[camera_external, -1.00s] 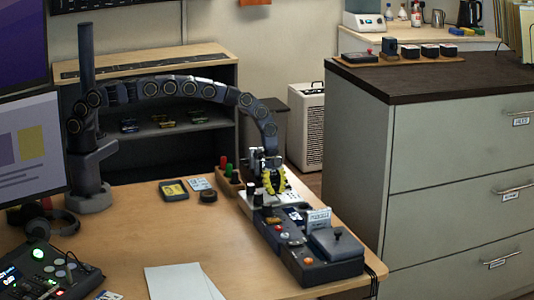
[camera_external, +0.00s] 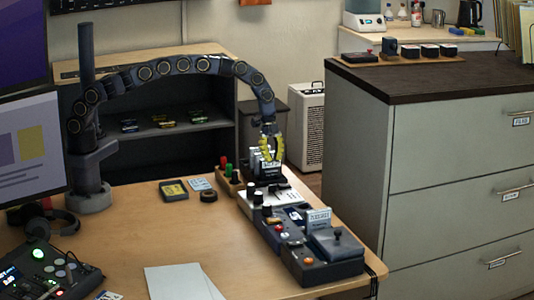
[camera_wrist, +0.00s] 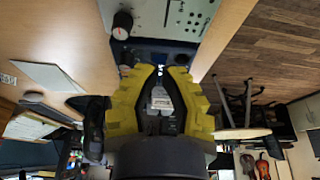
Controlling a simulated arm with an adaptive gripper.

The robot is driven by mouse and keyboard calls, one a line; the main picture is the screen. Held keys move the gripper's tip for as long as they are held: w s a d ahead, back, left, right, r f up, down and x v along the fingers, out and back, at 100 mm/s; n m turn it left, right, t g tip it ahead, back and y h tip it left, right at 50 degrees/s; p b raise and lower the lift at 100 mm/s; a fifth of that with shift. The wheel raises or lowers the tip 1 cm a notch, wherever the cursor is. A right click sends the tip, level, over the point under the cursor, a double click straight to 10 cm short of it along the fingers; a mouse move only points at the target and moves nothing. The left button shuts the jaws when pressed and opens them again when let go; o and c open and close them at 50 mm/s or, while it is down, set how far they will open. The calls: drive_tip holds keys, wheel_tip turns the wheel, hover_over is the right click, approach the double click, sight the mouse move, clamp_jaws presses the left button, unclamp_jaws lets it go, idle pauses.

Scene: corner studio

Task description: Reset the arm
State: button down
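My gripper (camera_external: 271,157) has yellow fingers and hangs from the arched arm above the far end of a row of desk devices. In the wrist view its two yellow fingers (camera_wrist: 162,72) stand apart with a gap between them. A small pale label (camera_wrist: 160,98) shows between the fingers; I cannot tell what it belongs to. In the external view a dark upright card with a white label (camera_external: 270,166) stands just below the fingertips. I cannot tell whether they touch it.
A white panel with knobs (camera_external: 270,197) and a dark console with a lever (camera_external: 335,243) line the desk's right edge. A green-and-red peg holder (camera_external: 229,181) stands left of the panel. The desk's middle (camera_external: 150,235) is mostly clear. A grey cabinet (camera_external: 440,160) stands to the right.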

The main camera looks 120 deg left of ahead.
drive_tip(key=s+d+r+n+g, duration=0.1)
drive_tip(key=s+d+r+n, duration=0.1)
drive_tip(key=s+d+r, duration=0.7)
drive_tip(key=s+d+r+n+g, duration=0.1)
drive_tip(key=s+d+r, duration=0.45)
drive_tip(key=d, duration=0.45)
drive_tip(key=s+d+n+g+y, duration=0.1)
drive_tip(key=s+d+n, duration=0.1)
drive_tip(key=s, duration=1.2)
drive_tip(key=s+d+r+n+g+y, duration=0.1)
drive_tip(key=s+n, duration=0.3)
drive_tip(key=s, duration=0.9)
drive_tip(key=shift+s+d+y, duration=0.3)
drive_tip(key=shift+s+d, duration=0.05)
drive_tip(key=shift+d, duration=0.1)
